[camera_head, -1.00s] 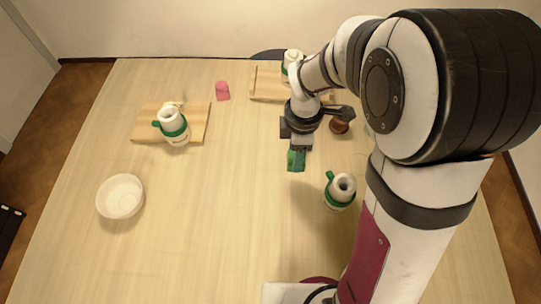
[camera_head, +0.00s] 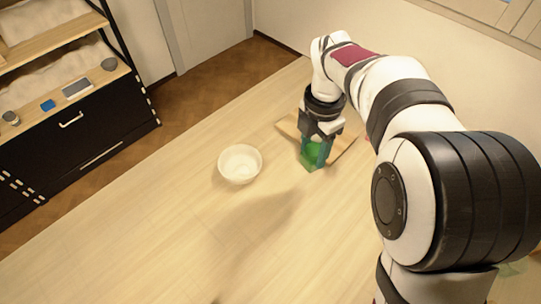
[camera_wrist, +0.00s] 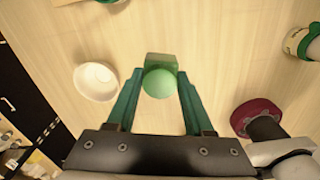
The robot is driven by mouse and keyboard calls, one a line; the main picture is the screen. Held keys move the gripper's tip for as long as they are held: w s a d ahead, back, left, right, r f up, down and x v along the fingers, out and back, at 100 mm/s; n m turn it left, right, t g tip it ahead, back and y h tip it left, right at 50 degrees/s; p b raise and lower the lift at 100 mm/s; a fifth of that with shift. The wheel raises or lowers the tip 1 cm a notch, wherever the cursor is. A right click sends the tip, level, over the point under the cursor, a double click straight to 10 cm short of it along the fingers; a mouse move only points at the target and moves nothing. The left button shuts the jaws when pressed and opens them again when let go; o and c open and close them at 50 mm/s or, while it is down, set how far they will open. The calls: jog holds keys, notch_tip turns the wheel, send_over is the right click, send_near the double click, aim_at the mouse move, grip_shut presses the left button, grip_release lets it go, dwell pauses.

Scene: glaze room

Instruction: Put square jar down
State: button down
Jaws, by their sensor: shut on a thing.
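My gripper (camera_head: 314,158) is shut on the square jar (camera_head: 307,161), a small green block-like jar, and points down at the table. In the wrist view the square jar (camera_wrist: 160,62) has a boxy body and a round, lighter green top, between the two teal fingers of my gripper (camera_wrist: 157,95). In the head view the fingers hide part of the jar. I cannot tell whether its base touches the table or hangs above it.
A white bowl (camera_head: 240,164) stands left of the jar. A wooden board (camera_head: 287,127) lies behind my gripper, partly hidden. The table's front left is clear. A black shelf unit (camera_head: 75,130) stands beyond the table.

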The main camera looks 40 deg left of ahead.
jog(key=shift+s+a+f+n, duration=0.45)
jog(key=shift+s+a+f, duration=1.25)
jog(key=shift+a, duration=0.7)
jog(key=shift+s+a+f+n, duration=0.4)
jog(key=shift+s+a+f, duration=1.25)
jog(key=shift+a, duration=0.75)
jog(key=shift+s+a+f+n, duration=0.45)
jog(key=shift+s+a+f, duration=1.25)
jog(key=shift+a, duration=0.7)
jog(key=shift+f, duration=0.1)
jog(key=shift+c, duration=1.4)
grip_release()
